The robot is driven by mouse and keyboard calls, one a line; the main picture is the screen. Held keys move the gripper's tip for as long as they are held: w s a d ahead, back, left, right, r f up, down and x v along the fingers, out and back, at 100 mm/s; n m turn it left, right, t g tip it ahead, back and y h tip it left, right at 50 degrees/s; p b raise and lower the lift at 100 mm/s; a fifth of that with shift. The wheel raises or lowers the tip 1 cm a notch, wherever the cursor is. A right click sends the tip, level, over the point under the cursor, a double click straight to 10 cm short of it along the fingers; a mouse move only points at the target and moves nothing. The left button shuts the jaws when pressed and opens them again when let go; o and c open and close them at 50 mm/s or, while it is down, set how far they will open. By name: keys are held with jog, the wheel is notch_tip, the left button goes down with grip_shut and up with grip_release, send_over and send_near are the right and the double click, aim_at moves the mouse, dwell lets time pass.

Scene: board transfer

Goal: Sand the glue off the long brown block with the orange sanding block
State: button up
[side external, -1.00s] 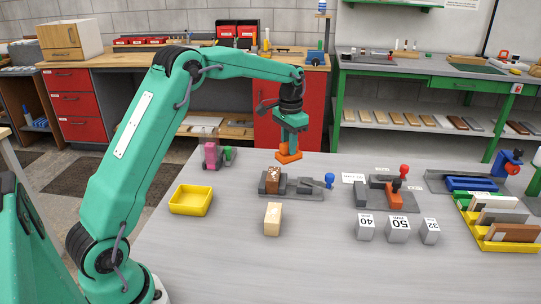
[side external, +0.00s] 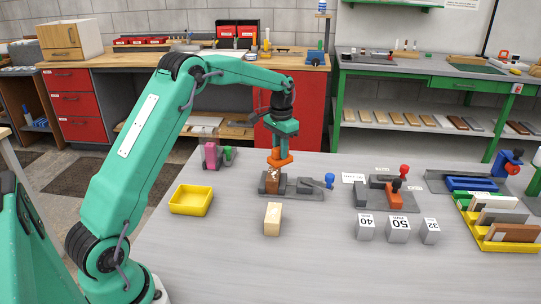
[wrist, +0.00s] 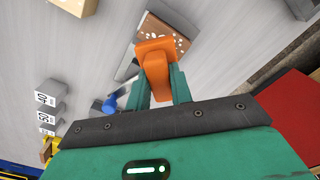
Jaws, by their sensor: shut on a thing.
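The long brown block (side external: 271,184) is in a grey clamp fixture (side external: 304,189) with a blue knob, on the table. White glue specks show on its top, clearest in the wrist view (wrist: 167,27). My gripper (side external: 281,148) is shut on the orange sanding block (side external: 280,159), which also shows in the wrist view (wrist: 155,62). The sanding block is right over the brown block, at or very near its top; I cannot tell whether they touch. It hides part of the brown block in the wrist view.
A pale wooden block (side external: 272,219) stands in front of the fixture, and a yellow tray (side external: 190,200) lies to the left. A pink clamp (side external: 211,156) stands behind left. Grey numbered blocks (side external: 397,229) and another fixture (side external: 386,194) are to the right.

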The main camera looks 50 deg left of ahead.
aim_at(281, 161)
jog(key=shift+f, duration=1.6)
jog(key=shift+s+a+f, duration=0.4)
jog(key=shift+f, duration=0.15)
grip_shut()
jog(key=shift+s+a+f, duration=0.1)
jog(key=shift+s+a, duration=0.95)
jog(key=shift+w+d, duration=1.45)
jog(key=shift+d, duration=0.05)
jog(key=shift+s+d, duration=0.2)
jog(key=shift+s, duration=0.05)
jog(key=shift+s+a, duration=1.35)
jog(key=shift+a, duration=0.05)
jog(key=w+d, duration=0.3)
jog(key=shift+s+a+r, duration=0.1)
jog(key=shift+r, duration=2)
jog(key=shift+s+a+r, duration=0.1)
jog(key=shift+r, duration=1.95)
jog(key=shift+d, duration=0.15)
